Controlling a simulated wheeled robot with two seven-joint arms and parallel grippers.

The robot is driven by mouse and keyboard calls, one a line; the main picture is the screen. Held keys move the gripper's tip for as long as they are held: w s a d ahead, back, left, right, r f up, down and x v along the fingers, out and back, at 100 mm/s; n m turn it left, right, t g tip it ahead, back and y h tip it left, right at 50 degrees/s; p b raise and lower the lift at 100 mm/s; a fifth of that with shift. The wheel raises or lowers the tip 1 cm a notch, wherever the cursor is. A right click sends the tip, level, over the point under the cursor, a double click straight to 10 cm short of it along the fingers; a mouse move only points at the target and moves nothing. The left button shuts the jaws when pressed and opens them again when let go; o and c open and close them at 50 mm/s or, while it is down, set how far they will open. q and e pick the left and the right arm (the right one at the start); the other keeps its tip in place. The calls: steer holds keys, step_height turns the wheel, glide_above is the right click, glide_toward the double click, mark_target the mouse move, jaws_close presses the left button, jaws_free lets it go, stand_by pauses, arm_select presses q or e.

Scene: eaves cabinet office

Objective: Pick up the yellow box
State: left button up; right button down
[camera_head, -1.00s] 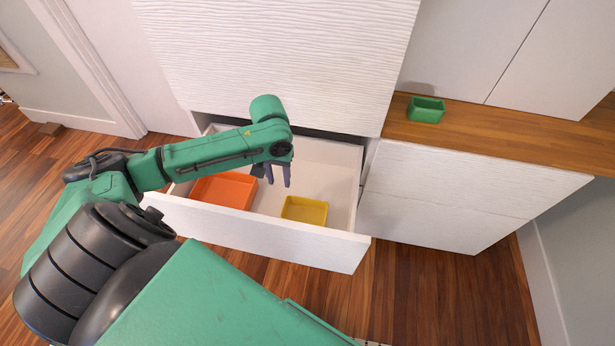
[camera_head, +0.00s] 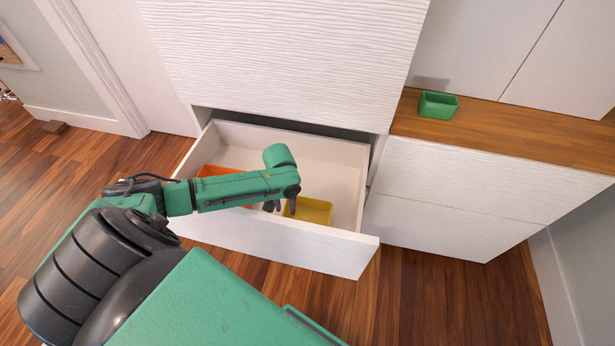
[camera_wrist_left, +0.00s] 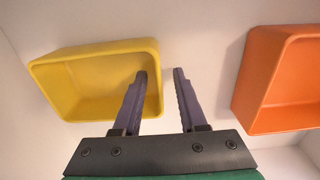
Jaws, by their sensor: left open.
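The yellow box (camera_head: 314,211) is an open-topped tray inside the pulled-out white drawer (camera_head: 345,242), towards its right side. In the left wrist view the yellow box (camera_wrist_left: 84,82) is at the left. My left gripper (camera_head: 281,207) is down in the drawer at the left end of the yellow box, open and empty. In the left wrist view one finger of the gripper (camera_wrist_left: 160,74) overlaps the yellow box's near right end and the other is over the bare drawer floor, so a box wall appears between them; contact is unclear. My right gripper does not show.
A green box (camera_head: 438,105) stands on the wooden counter (camera_head: 500,128). The drawer's front wall is close to my arm.

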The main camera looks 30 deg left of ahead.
arm_select(q)
jaws_close()
stand_by(1.4)
